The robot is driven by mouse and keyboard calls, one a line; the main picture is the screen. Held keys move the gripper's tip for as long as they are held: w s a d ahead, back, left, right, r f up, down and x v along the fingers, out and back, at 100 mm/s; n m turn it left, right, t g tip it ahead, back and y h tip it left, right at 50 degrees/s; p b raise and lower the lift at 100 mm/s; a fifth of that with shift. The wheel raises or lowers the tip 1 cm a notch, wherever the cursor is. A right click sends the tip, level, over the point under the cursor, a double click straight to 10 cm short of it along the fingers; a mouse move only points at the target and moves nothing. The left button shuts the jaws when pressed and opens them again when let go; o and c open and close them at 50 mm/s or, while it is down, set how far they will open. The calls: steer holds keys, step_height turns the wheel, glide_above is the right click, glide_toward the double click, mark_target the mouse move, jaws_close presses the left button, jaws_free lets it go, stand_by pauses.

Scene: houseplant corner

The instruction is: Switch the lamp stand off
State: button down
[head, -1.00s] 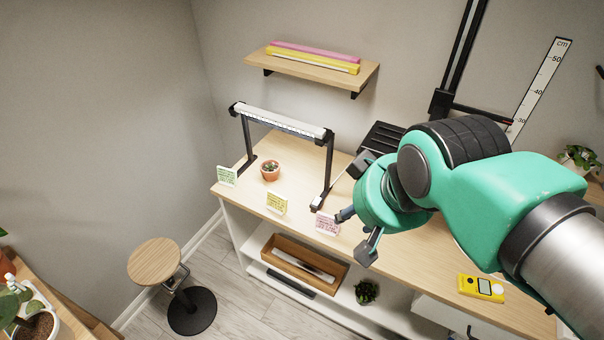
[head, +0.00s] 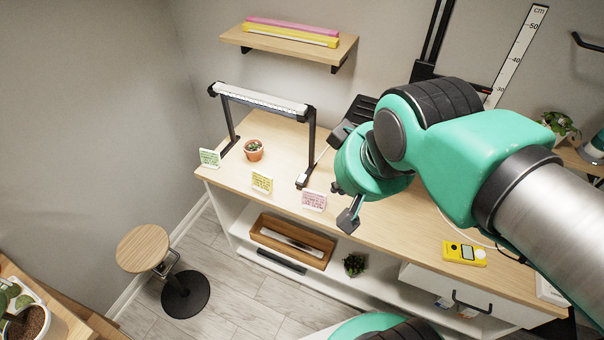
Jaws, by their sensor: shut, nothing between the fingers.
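The lamp stand (head: 313,140) is a black frame with a white tube bar across its top, standing at the left end of the wooden bench. Its right foot has a small pale part (head: 301,181), probably the switch, near the front edge. The tube looks white, but I cannot tell for sure if it is lit. My gripper (head: 345,208) is to the right of that foot, near the bench's front edge, apart from the lamp. Its fingers are shut and empty. My arm covers the bench behind it.
A small potted cactus (head: 253,150) stands under the lamp. Green (head: 209,158), yellow (head: 262,182) and pink (head: 314,200) note cards stand along the front edge. A yellow meter (head: 464,253) lies to the right. A stool (head: 143,248) stands on the floor at left.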

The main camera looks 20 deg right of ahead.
steer(key=w+d+f+m+g+h+p, duration=0.1)
steer(key=w+d+f+m, duration=0.15)
steer(key=w, duration=0.65)
steer(key=m+g+h+p, duration=0.2)
steer(key=m+p, duration=0.1)
steer(key=m, duration=0.3)
glide_above(304, 175)
steer(key=s+a, duration=0.3)
step_height(304, 175, down, 21)
steer(key=shift+w+f, duration=0.3)
steer(key=shift+f, duration=0.05)
steer(key=shift+b+x, duration=1.1)
steer(key=shift+x, duration=3.85)
steer(key=shift+a, duration=0.1)
steer(key=shift+w+y+p, duration=0.1)
steer(key=shift+y+p, duration=0.2)
steer(key=shift+p, duration=0.8)
